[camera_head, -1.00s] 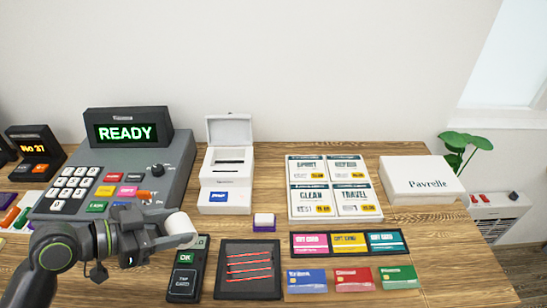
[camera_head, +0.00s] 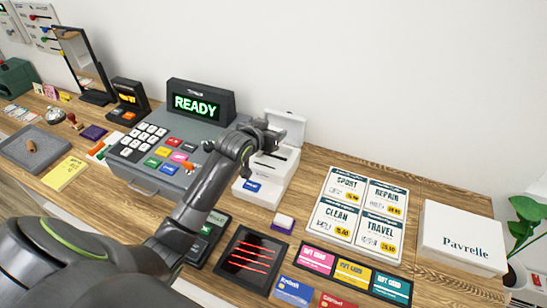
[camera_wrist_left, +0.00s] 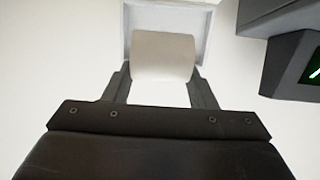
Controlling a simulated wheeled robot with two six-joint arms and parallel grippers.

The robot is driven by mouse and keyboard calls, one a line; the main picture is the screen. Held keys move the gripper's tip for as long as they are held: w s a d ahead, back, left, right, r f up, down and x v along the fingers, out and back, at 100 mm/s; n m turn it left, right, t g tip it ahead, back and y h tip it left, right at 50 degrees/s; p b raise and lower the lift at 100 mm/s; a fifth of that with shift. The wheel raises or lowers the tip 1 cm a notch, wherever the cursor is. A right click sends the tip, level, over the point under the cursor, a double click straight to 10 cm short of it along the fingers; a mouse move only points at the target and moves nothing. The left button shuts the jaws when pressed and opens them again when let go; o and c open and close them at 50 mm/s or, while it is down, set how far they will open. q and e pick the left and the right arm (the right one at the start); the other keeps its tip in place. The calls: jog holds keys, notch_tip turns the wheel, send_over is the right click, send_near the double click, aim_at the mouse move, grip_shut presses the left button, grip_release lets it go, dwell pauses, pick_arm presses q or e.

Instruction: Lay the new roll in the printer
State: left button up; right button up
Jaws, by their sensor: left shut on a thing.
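The white printer (camera_head: 262,193) stands on the counter right of the cash register, its lid (camera_head: 290,122) open and raised. My left gripper (camera_head: 266,132) is over the back of the printer, in front of the lid. In the left wrist view the gripper (camera_wrist_left: 162,84) is shut on the off-white paper roll (camera_wrist_left: 163,54), held between its two fingers. A pale rim, seemingly the printer's lid (camera_wrist_left: 126,30), shows behind the roll. In the head view I cannot make out the roll, nor whether it touches the printer. My right gripper is not in view.
The grey register (camera_head: 150,187) with its READY screen (camera_head: 197,104) is close on the left. A small white-and-purple block (camera_head: 283,223), a black tray (camera_head: 247,262) with red strips and a card terminal (camera_head: 210,232) are in front. Price cards (camera_head: 344,229) and a white box (camera_head: 462,240) are right.

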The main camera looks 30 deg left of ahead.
pick_arm(q)
jog(key=shift+w+n+y, duration=0.3)
jog(key=shift+w, duration=0.25)
notch_tip(320, 180, down, 5)
jog(key=shift+a+f+p, duration=0.1)
jog(key=shift+a+p, duration=0.05)
jog(key=shift+p, duration=0.6)
jog(key=shift+f+p, duration=0.4)
jog(key=shift+f, duration=1.9)
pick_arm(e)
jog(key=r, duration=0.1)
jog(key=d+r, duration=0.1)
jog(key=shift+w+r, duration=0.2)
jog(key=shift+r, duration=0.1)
pick_arm(q)
jog(key=shift+f, duration=0.2)
jog(key=o, duration=0.7)
jog(key=shift+r, duration=0.1)
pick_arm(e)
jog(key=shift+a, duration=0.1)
